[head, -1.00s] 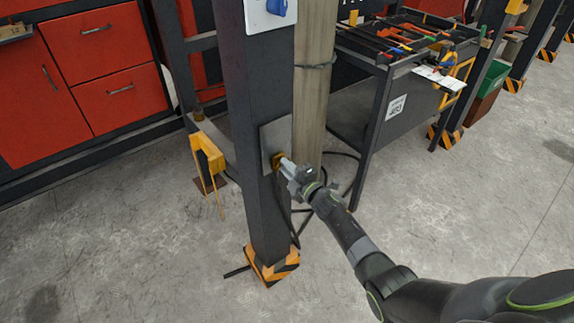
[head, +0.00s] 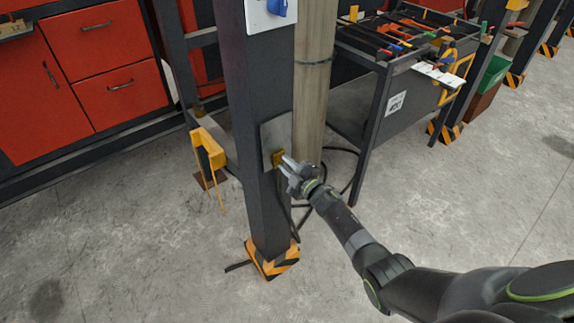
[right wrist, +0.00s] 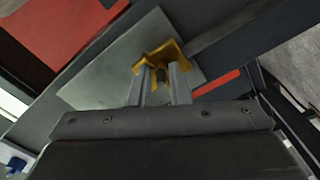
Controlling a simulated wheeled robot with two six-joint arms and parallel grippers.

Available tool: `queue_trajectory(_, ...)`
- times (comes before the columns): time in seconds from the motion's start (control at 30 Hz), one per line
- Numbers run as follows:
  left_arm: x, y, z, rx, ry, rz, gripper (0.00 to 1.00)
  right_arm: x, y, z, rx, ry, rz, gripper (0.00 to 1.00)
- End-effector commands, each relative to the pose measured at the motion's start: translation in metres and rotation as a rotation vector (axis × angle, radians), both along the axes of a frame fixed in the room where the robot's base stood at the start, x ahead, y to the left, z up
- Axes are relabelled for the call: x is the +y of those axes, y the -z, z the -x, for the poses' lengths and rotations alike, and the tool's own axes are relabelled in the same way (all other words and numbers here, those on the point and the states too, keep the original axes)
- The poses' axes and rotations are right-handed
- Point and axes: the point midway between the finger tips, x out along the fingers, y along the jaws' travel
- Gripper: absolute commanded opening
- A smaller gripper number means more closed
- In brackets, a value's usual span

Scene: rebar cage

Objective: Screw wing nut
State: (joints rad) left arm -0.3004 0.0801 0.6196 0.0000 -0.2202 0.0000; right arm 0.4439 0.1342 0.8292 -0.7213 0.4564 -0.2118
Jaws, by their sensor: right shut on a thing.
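The yellow wing nut (head: 278,158) sits on a grey metal plate (head: 270,140) on the side of a dark post (head: 245,100). It also shows in the right wrist view (right wrist: 160,57), against the plate. My right gripper (head: 285,163) reaches in from the right and is shut on the wing nut. In the right wrist view its two fingers (right wrist: 162,85) lie on either side of the nut's near part. Any stud behind the nut is hidden. My left gripper is not in view.
A yellow bracket (head: 208,150) sticks out left of the post. A tool table (head: 385,55) stands behind to the right. A black cable (head: 345,152) hangs behind the post. The post's foot (head: 270,262) has yellow-black stripes. Floor at right is clear.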

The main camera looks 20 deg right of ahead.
Motion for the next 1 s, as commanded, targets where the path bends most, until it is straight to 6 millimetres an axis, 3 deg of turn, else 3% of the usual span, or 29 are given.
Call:
queue_trajectory(0.17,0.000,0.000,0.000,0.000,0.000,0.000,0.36,-0.001,0.002,0.001,0.005,0.002,-0.002,0.00)
queue_trajectory(0.2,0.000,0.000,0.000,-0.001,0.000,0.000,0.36,-0.001,0.002,0.001,0.005,0.002,-0.002,0.21)
queue_trajectory(0.33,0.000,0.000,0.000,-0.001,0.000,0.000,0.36,-0.001,0.002,0.001,0.004,0.002,-0.001,0.38)
queue_trajectory(0.73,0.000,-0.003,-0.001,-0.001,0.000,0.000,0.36,-0.003,0.001,0.007,0.003,0.002,0.001,0.38)
queue_trajectory(1.0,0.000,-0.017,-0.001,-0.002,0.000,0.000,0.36,-0.018,0.000,0.048,0.004,0.002,0.001,0.38)
